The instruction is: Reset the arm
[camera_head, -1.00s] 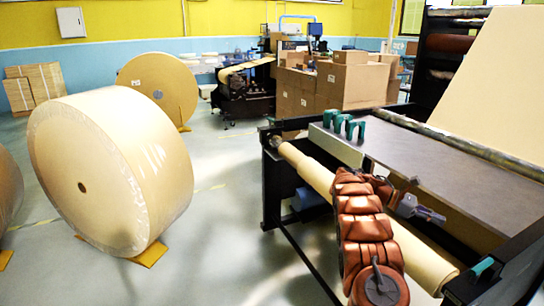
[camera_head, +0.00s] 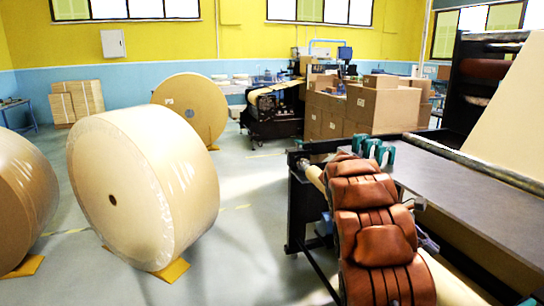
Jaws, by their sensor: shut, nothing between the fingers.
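My arm (camera_head: 372,225), with rust-brown padded links, rises from the bottom edge right of centre, in front of the roll stand. Its upper links stand in front of the kraft roll on the stand (camera_head: 452,284) and hide much of it. Small grey and red parts show just right of the arm, but I cannot make out the gripper's fingers. The gripper is hidden behind the arm links.
A grey machine table (camera_head: 470,185) with green clamps (camera_head: 372,149) lies right of the arm. A large wrapped kraft roll (camera_head: 150,190) stands on the floor at left, with others near it. Cardboard boxes (camera_head: 375,108) stand behind. Open floor lies between the large roll and the stand.

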